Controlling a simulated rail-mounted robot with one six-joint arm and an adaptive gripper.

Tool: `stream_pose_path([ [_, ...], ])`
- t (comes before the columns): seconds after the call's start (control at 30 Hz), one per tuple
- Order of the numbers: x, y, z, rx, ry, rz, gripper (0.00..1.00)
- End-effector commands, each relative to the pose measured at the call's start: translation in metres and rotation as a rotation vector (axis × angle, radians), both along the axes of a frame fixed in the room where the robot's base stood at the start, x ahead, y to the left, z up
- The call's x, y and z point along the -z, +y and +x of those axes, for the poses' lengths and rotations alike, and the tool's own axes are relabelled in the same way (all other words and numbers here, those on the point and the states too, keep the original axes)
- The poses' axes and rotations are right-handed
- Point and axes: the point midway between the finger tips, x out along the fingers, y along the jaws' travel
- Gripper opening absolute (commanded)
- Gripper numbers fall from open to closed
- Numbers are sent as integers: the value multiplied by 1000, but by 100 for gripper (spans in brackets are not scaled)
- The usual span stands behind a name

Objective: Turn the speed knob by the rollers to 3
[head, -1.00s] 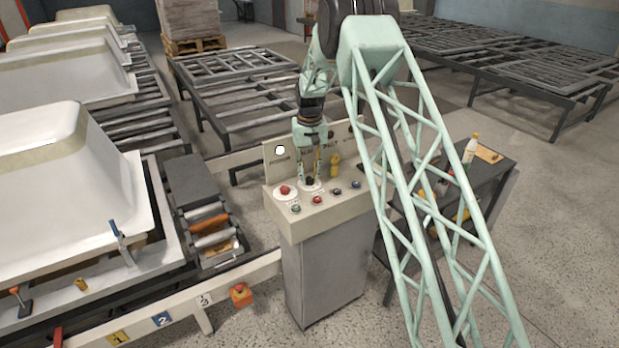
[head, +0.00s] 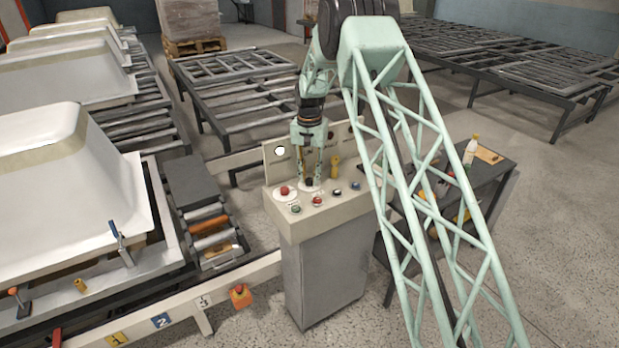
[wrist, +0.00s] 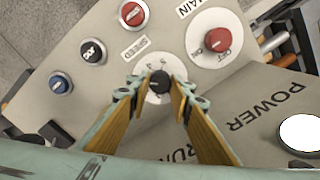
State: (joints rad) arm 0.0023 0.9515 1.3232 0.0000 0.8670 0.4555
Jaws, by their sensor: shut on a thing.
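The speed knob (wrist: 159,82) is small and black and sits on a round white dial (wrist: 165,92) beside a SPEED label (wrist: 135,48) on the control panel. My gripper (wrist: 159,87) has one yellow-padded finger on each side of the knob and is shut on it. In the head view my gripper (head: 310,180) points down at the panel top, and its fingers mostly cover the knob and dial. Marks show on the dial, but they are too small to read, so I cannot tell the knob's setting. The rollers (head: 209,226) lie left of the panel.
A red MAIN switch (wrist: 218,39) on a white disc, a red knob (wrist: 134,14), a black knob (wrist: 93,50) and a blue knob (wrist: 60,83) surround the dial. An upright board (head: 277,152) stands behind my gripper. A yellow-handled item (head: 335,168) is close on its right.

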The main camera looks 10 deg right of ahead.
Motion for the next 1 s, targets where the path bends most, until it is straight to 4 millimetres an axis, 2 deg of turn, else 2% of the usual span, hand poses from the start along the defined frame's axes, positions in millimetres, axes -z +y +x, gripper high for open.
stream_pose_path([
  [0.17, 0, 0, 0, -1, -1, 0, 9],
  [0.2, 0, 0, 0, -1, -1, 0, 21],
  [0.33, 0, 0, 0, -1, 0, 0, 33],
  [0.77, -2, 0, 0, -1, -1, 0, 34],
  [1.0, -18, 0, 0, -1, -1, 0, 34],
])
